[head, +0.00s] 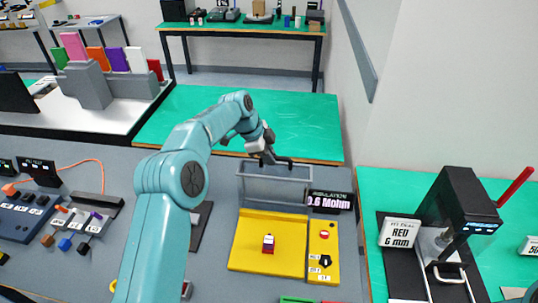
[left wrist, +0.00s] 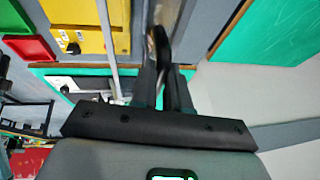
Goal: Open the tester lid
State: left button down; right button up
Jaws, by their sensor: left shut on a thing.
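My left gripper (head: 272,158) is at the lid's top edge, shut on the lid there; the exact contact is small and dark. In the left wrist view, my left gripper's fingers (left wrist: 168,75) are close together around a dark piece, with the yellow tester (left wrist: 88,28) beyond.
A display reading 8.6 Mohm (head: 330,201) stands right of the lid, above a yellow control panel (head: 322,240). A black tester with a red lever (head: 458,210) stands at right. Other devices and coloured cables lie at left.

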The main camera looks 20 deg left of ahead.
pick_arm(q)
jog(key=c, duration=1.4)
grip_release()
jog(key=shift+w+a+f, duration=0.15)
jog(key=shift+a, duration=0.05)
jog(key=shift+o, duration=1.4)
jog(key=shift+w+a+f, duration=0.1)
jog(key=shift+w+f, duration=0.1)
jog(key=shift+w, duration=0.1)
jog(key=shift+w+f, duration=0.2)
jog(key=shift+w, duration=0.05)
jog(key=shift+s+r, duration=0.4)
jog(key=shift+w, duration=0.25)
jog(key=v, duration=1.6)
jog(key=shift+s, duration=0.3)
jog(key=shift+s+r, duration=0.1)
jog(key=shift+s, duration=0.1)
